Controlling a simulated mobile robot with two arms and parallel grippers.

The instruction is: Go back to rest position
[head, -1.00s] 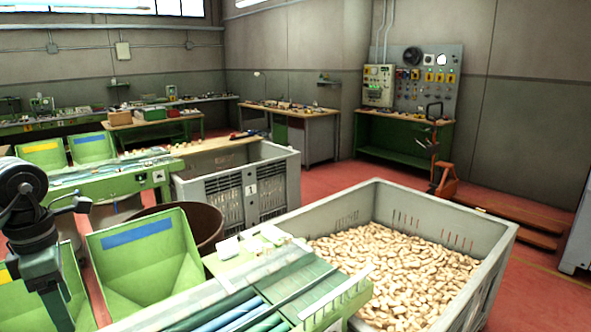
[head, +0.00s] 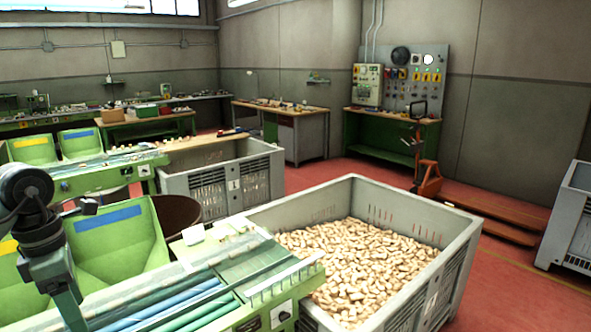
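My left arm stands at the left edge of the head view, with a round dark joint on top. A small dark part at its side, seemingly my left gripper (head: 88,206), points right in front of the green sorting machine. It is too small and dark to tell whether its fingers are open or shut, and I see nothing held in it. My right gripper is out of view. Many pale cork stoppers (head: 355,265) fill the bottom of a large grey crate (head: 455,255) at the centre right.
The green machine (head: 270,262) with blue and green channels runs along the front, beside the crate. Another grey crate (head: 215,187) stands behind. An orange pallet truck (head: 430,183) stands at the back right. Part of a grey crate (head: 570,225) shows at the right edge. Red floor (head: 520,295) is clear at front right.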

